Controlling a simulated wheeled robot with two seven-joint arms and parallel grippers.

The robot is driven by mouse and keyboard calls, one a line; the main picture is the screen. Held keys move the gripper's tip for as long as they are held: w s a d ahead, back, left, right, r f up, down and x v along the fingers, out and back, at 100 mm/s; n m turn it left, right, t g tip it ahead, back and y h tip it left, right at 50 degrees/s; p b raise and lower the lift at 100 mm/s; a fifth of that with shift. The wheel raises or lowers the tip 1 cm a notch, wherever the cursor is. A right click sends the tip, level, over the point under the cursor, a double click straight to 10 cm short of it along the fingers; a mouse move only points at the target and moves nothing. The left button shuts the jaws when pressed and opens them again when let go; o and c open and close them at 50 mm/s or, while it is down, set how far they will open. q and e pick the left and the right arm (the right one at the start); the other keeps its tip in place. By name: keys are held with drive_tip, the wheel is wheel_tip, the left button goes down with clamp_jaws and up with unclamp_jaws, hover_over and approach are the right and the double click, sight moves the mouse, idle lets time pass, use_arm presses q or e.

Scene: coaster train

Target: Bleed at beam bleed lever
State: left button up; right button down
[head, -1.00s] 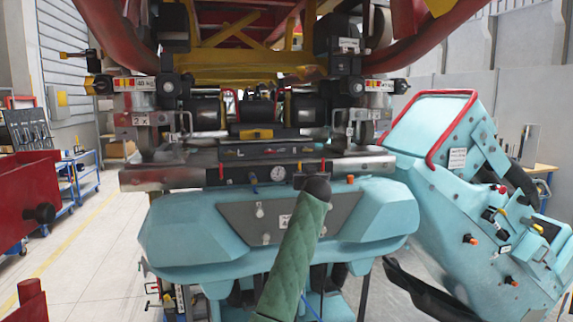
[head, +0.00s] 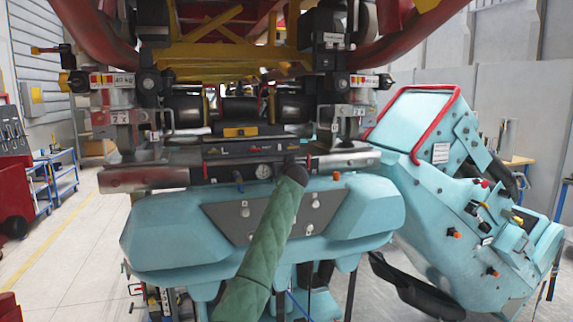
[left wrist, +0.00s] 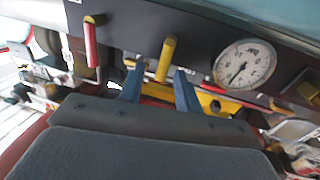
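A long metal beam (head: 240,155) crosses the front of the teal unit. In the left wrist view my left gripper (left wrist: 159,78) has two blue fingers spread apart. A yellow lever (left wrist: 167,58) stands between them with gaps on both sides. The gauge (left wrist: 244,64) and a red lever (left wrist: 91,42) flank it. My right gripper is not in view.
The teal housing (head: 150,235) fills the space below the beam. A teal control console (head: 450,190) with a red rail stands close on the right. A red and yellow frame (head: 230,45) hangs above. Open floor (head: 60,240) lies at the left.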

use_arm(q)
drive_tip(key=shift+w+a+f, duration=0.1)
drive_tip(key=shift+a, duration=0.05)
drive_tip(key=shift+w, duration=0.1)
drive_tip(key=shift+c, duration=0.4)
clamp_jaws()
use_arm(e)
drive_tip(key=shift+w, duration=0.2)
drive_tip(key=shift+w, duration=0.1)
